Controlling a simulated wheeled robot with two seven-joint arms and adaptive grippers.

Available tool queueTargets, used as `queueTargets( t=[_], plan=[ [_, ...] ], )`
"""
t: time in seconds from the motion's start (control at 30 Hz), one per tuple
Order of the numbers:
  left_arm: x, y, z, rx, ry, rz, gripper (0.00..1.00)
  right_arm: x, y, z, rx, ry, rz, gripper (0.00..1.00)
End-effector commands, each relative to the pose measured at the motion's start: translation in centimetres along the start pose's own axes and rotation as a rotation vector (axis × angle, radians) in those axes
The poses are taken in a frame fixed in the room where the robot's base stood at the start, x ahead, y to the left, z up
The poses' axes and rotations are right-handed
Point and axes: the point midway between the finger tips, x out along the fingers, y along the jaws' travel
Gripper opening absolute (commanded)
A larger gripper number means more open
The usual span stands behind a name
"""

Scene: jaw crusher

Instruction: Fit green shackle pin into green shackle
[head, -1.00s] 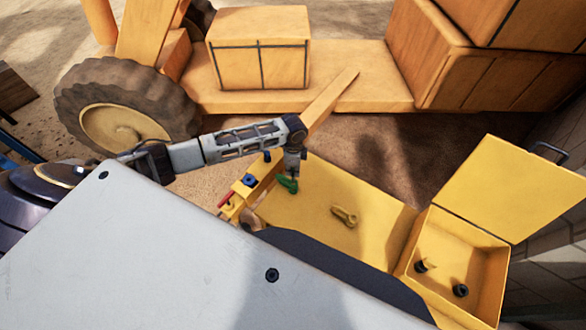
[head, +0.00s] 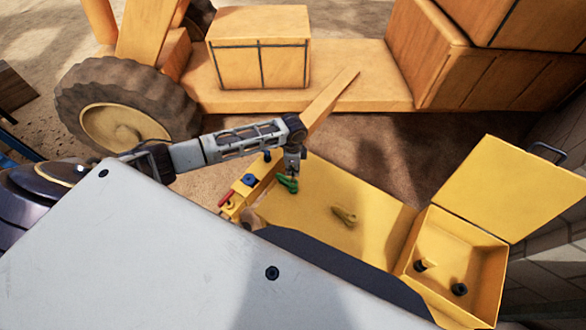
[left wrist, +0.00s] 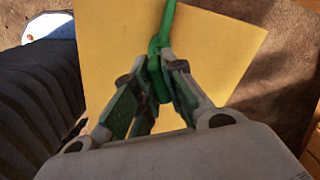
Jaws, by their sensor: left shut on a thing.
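My left gripper (head: 291,170) points down over the left part of a yellow plate (head: 380,226). It is shut on a slim green piece, which looks like the green shackle pin (left wrist: 167,22). In the left wrist view the fingertips (left wrist: 158,66) close around its thicker part, and a straight length runs up out of the frame. In the head view green (head: 288,184) shows just below the fingers. It is too small to tell the pin from the green shackle there, or whether they touch. My right gripper is not in view.
A dull yellow shackle-like piece (head: 345,216) lies on the plate, right of the gripper. A yellow box (head: 500,275) with an open lid (head: 515,190) holds dark round parts at right. A blue round part (head: 249,180) and a red part (head: 227,198) sit along the left edge.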

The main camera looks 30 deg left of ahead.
Motion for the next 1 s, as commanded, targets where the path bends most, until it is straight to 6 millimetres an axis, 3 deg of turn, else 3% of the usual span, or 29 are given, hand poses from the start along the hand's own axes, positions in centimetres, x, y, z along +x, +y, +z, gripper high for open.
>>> queueTargets(
  t=[1.0],
  plan=[
    [0.18, -0.01, -0.02, 0.000, 0.000, 0.000, 0.00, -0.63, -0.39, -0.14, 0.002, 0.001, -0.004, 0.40]
  ],
)
